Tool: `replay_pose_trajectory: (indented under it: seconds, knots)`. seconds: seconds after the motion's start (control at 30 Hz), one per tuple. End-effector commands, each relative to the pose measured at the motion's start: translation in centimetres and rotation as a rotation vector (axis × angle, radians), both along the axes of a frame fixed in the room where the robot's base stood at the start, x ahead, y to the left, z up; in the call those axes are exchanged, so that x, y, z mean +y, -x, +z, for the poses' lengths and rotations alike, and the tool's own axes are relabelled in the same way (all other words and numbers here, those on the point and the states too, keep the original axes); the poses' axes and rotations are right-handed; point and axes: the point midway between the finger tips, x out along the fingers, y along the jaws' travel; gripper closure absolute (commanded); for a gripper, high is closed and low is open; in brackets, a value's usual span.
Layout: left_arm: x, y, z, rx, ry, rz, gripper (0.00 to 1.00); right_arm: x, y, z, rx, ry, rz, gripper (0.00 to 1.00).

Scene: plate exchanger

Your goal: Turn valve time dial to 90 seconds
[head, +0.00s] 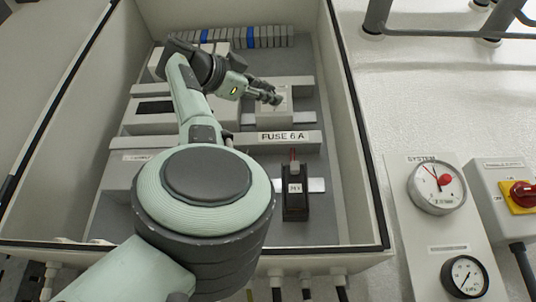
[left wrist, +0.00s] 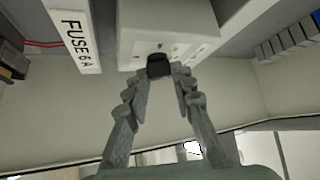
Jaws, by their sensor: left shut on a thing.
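The dial is a small black knob (left wrist: 158,65) on the face of a white module (left wrist: 185,25) in the left wrist view. The white module also shows in the head view (head: 283,113), inside the open cabinet. My left gripper (left wrist: 162,76) has its two fingers closed in on the knob, one on each side. In the head view my left gripper (head: 272,97) reaches over the module and hides the knob. The scale marks are too small to read, so I cannot tell the dial's setting. My right gripper is in neither view.
A "FUSE 6 A" label strip (head: 283,137) runs below the module, with a black 24V fuse holder (head: 295,190) under it. Terminal blocks (head: 262,37) line the top. The cabinet's right wall (head: 345,110) stands close by. Gauges (head: 437,187) and a red switch (head: 522,193) are outside, right.

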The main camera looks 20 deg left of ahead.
Motion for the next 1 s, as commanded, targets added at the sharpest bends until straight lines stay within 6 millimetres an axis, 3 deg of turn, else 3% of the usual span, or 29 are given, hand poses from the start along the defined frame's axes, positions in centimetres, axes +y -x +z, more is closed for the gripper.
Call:
replay_pose_trajectory:
  seconds: [0.07, 0.1, 0.23, 0.57, 1.0]
  knots:
    - [0.0, 0.0, 0.0, 0.001, 0.0, 0.001, 1.0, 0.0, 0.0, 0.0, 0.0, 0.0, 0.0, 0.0]
    - [0.0, -0.1, 0.0, 0.001, 0.0, 0.001, 0.71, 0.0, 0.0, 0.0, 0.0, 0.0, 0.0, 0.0]
    - [0.0, 0.0, 0.0, 0.001, 0.0, 0.001, 0.55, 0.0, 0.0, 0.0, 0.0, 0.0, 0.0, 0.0]
    - [0.1, 0.2, -0.1, 0.0, 0.001, 0.001, 0.55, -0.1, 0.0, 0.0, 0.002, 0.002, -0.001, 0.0]
    - [2.7, 5.6, -2.1, 0.0, 0.001, 0.001, 0.55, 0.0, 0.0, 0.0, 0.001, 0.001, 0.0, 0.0]
